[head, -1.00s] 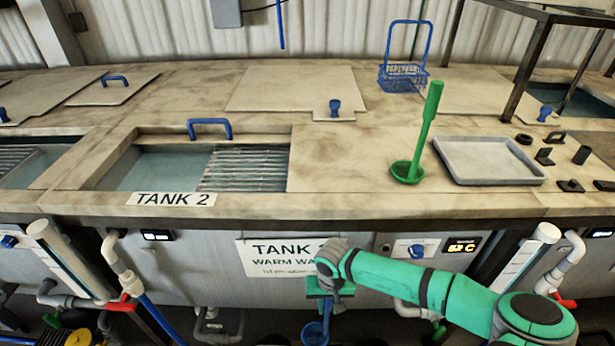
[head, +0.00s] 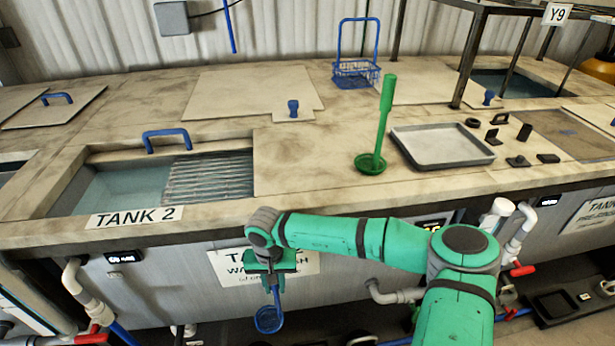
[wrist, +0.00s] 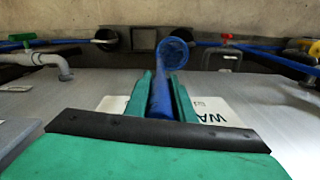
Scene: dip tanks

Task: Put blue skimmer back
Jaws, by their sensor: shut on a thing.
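The blue skimmer (head: 268,319) hangs below my gripper (head: 273,282) in the head view, in front of the Tank 2 front panel. Its round bowl is lowest and its handle runs up into the jaws. In the wrist view my gripper (wrist: 161,98) is shut on the blue handle, and the skimmer's round bowl (wrist: 173,53) shows beyond the fingertips. The upper end of the handle is hidden by the gripper. A green skimmer (head: 382,125) stands upright on the counter, its bowl resting on the top, left of the grey tray.
A grey tray (head: 442,147), several small black parts and a blue wire basket (head: 356,75) stand on the counter. Pipes with red-handled valves (head: 92,339) line the front below.

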